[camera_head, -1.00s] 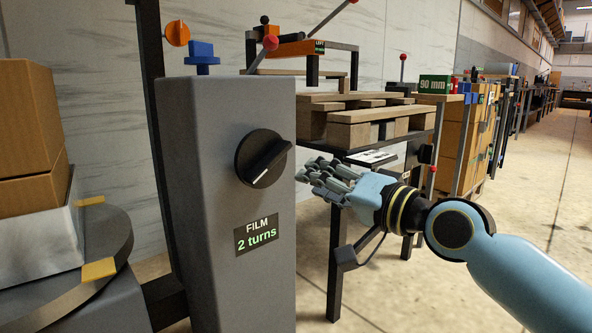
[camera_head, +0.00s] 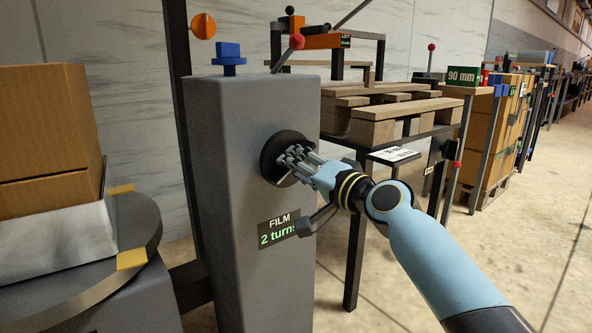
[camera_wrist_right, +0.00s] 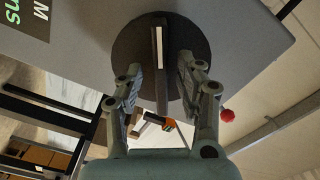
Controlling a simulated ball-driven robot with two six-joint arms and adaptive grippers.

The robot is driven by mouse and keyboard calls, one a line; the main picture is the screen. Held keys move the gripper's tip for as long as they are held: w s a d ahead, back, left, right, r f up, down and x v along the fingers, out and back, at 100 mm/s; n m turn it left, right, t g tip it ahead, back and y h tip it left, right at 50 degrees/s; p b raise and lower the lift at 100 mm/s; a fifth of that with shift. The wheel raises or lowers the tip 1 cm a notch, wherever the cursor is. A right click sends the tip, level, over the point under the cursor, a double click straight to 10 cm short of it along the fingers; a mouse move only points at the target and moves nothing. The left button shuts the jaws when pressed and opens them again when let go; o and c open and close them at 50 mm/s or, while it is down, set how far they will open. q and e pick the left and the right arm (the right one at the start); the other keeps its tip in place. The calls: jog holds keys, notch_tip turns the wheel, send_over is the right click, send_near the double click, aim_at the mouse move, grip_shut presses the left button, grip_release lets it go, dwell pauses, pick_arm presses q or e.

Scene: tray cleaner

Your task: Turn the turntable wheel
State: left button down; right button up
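A round black dial (camera_head: 270,150) sits on the front of a grey column (camera_head: 222,170), above a "FILM 2 turns" label (camera_head: 278,230). In the right wrist view the dial (camera_wrist_right: 195,35) has a raised bar (camera_wrist_right: 159,75) with a white line. My right gripper (camera_head: 296,163) is at the dial and hides part of it. In the right wrist view its fingers (camera_wrist_right: 160,85) are spread, one on each side of the bar with gaps visible. The grey turntable (camera_head: 140,225) stands at the left. My left gripper is not in view.
Cardboard boxes (camera_head: 45,125), with white film around the lower part, stand on the turntable. Yellow tabs (camera_head: 131,259) sit at its edge. A blue knob (camera_head: 229,55) tops the column. A table with wooden pallets (camera_head: 390,115) stands behind, right of the column.

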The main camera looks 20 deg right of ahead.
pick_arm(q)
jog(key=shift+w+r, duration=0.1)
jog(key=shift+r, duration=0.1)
pick_arm(e)
jog(key=shift+w+a, duration=0.1)
jog(key=shift+w, duration=0.2)
grip_shut()
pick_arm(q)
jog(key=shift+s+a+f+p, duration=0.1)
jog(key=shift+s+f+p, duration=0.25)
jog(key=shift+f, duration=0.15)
pick_arm(e)
jog(key=shift+r+m, duration=0.1)
jog(key=shift+m, duration=0.5)
grip_release()
